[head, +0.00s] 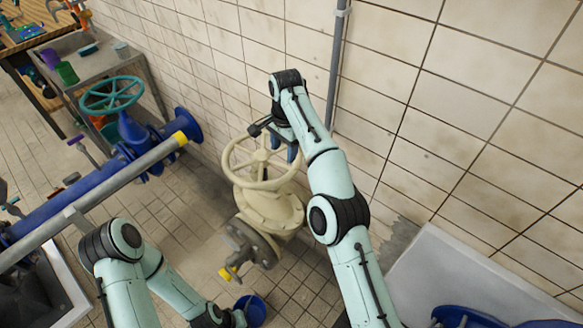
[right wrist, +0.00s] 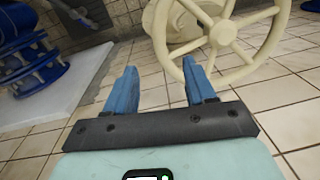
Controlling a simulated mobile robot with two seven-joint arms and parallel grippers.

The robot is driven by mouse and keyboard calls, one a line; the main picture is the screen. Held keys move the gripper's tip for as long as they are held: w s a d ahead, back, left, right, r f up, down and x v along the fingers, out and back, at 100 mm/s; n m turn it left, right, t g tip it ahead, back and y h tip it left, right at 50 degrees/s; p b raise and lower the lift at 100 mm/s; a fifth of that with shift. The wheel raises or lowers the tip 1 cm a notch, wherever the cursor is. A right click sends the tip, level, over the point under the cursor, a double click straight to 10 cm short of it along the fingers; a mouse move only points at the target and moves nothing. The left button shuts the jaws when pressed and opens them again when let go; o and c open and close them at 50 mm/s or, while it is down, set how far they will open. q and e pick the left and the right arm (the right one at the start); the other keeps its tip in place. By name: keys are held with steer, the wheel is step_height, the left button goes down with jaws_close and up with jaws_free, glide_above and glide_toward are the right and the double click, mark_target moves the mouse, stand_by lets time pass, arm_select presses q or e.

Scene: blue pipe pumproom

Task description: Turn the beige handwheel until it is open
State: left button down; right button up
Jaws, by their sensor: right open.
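The beige handwheel (head: 240,180) with spokes sits on a beige valve body (head: 270,208) in the middle of the head view. In the right wrist view the handwheel (right wrist: 222,34) fills the upper right. My right gripper (head: 291,153) is at the wheel's far right side, close to the rim. In the right wrist view its blue fingers (right wrist: 160,68) stand apart with nothing held between them. The rim passes close to the right-hand finger; I cannot tell if they touch. My left arm is at the lower left, its gripper out of sight.
A tiled wall (head: 400,100) stands close behind the wheel, with a vertical grey pipe (head: 338,60). A blue pipe valve with a teal handwheel (head: 112,95) and a grey pipe (head: 110,195) are left. A blue bucket (head: 252,310) sits below.

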mark_target(283, 177)
steer(key=f, duration=1.3)
steer(key=shift+w+a+f, duration=0.1)
steer(key=shift+w+a, duration=0.15)
steer(key=shift+a, duration=0.15)
jaws_close()
steer(key=shift+d, duration=0.1)
